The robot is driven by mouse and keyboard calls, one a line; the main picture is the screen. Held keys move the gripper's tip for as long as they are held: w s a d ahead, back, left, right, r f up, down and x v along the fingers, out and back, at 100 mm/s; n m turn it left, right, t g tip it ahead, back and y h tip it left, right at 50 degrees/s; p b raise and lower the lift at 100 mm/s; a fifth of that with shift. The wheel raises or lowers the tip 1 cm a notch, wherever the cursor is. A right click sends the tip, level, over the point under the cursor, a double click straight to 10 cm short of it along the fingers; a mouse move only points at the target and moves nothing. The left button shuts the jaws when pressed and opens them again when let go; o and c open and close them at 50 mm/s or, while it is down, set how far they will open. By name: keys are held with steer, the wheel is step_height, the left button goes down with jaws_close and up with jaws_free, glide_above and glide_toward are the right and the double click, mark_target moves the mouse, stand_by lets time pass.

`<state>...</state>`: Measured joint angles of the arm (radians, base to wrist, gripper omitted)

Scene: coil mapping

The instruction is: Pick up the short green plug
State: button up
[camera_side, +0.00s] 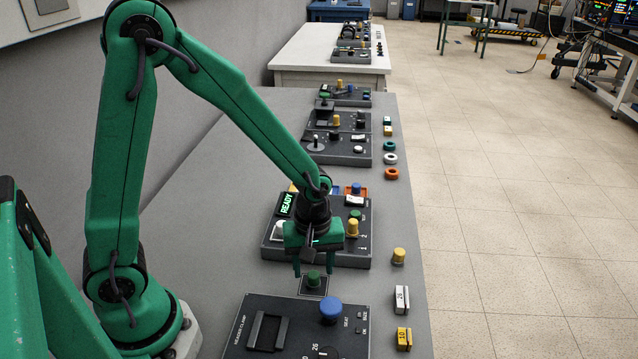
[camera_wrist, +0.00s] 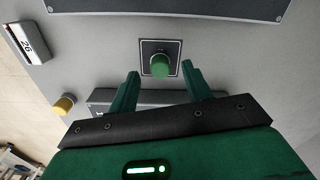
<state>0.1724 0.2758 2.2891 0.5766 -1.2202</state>
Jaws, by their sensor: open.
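The short green plug (camera_side: 313,280) stands upright on a small dark square plate on the grey bench. It also shows in the wrist view (camera_wrist: 160,66), a little beyond and between my fingertips. My gripper (camera_side: 311,268) is above the plug, pointing down, with its jaws open and empty. In the wrist view the two green fingers (camera_wrist: 160,78) are spread to either side, and neither appears to touch the plug.
A dark panel with a large blue knob (camera_side: 330,308) lies in front. The panel with the READY display (camera_side: 287,203) is behind. A yellow plug (camera_side: 399,256), a white block (camera_side: 402,299) and a yellow block (camera_side: 404,338) stand along the bench's right edge.

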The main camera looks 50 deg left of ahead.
steer(key=shift+f, duration=1.35)
steer(key=c, duration=1)
steer(key=shift+r, duration=0.1)
steer(key=shift+r, duration=1.05)
step_height(320, 180, up, 2)
steer(key=s+d+r, duration=0.2)
steer(key=d, duration=0.1)
steer(key=s+d+r, duration=0.2)
steer(key=s+d, duration=0.1)
steer(key=s+d+r, duration=0.2)
steer(key=shift+s+d+r, duration=0.3)
steer(key=shift+d+r, duration=0.05)
steer(key=shift+d, duration=0.05)
